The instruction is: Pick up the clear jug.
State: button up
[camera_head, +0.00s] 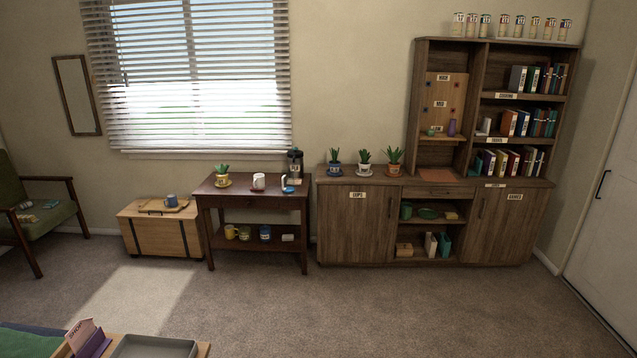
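I cannot make out a clear jug for certain. A tall vessel (294,168) with a dark top stands at the back right of the dark wooden side table (236,192). It is too small to tell whether it is clear. A white mug (259,181) stands left of it. A small white item (284,182) and a blue round item (289,190) are in front of it. My gripper is not in view.
A wooden chest (160,235) with a tray and blue mug stands left of the table. A long cabinet (345,225) with potted plants stands right. A green armchair (40,215) is far left. A grey tray (155,347) is at the bottom edge. The carpet (330,310) between is clear.

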aim_at(288, 175)
jog(key=i+u, duration=0.1)
jog(key=i, duration=0.6)
jog(key=i+l, duration=0.1)
jog(key=i, duration=0.6)
jog(key=i+u, duration=0.15)
jog(key=i, duration=0.55)
jog(key=i+l, duration=0.2)
jog(key=i, duration=0.45)
jog(key=i+j+u, duration=0.3)
jog(key=i+u, duration=0.15)
jog(key=i, duration=0.4)
jog(key=i+u, duration=0.45)
jog(key=i, duration=0.4)
jog(key=i+j, duration=0.5)
jog(key=i, duration=0.1)
